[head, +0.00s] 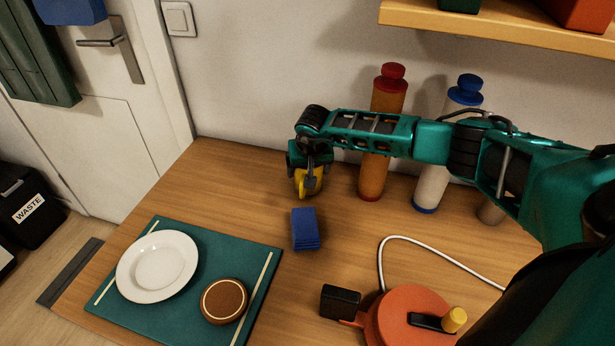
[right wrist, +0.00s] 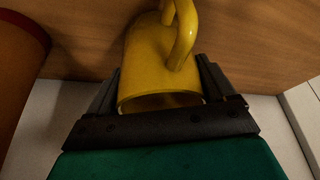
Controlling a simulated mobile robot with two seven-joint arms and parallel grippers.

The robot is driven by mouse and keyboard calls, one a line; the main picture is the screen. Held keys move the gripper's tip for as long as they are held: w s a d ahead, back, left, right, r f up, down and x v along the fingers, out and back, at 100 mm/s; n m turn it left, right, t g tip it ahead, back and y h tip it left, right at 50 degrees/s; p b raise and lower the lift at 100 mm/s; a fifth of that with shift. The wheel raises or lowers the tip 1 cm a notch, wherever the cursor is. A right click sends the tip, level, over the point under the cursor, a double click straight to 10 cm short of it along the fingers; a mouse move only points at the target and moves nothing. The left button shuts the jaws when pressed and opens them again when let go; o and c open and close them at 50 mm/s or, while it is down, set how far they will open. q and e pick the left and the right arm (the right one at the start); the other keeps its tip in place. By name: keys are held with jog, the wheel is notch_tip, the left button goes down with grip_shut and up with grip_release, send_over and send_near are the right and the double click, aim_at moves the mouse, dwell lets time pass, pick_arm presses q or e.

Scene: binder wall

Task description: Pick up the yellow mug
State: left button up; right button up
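The yellow mug (head: 309,184) is near the back of the wooden table, partly hidden by my right gripper (head: 307,172). In the right wrist view the mug (right wrist: 150,65) has its open rim towards the camera and its handle (right wrist: 184,35) at the top. My right gripper (right wrist: 160,75) has one finger on each side of the mug, and both seem to touch its wall, so it looks shut on it. I cannot tell whether the mug touches the table. My left gripper is not in view.
An orange bottle (head: 380,140) and a white bottle with a blue cap (head: 432,186) stand right of the mug. A blue block stack (head: 306,229) lies in front. A green mat (head: 190,312) holds a plate (head: 158,265) and a brown round object (head: 224,301). A shelf (head: 500,25) overhangs.

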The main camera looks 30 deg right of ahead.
jog(key=c, duration=0.6)
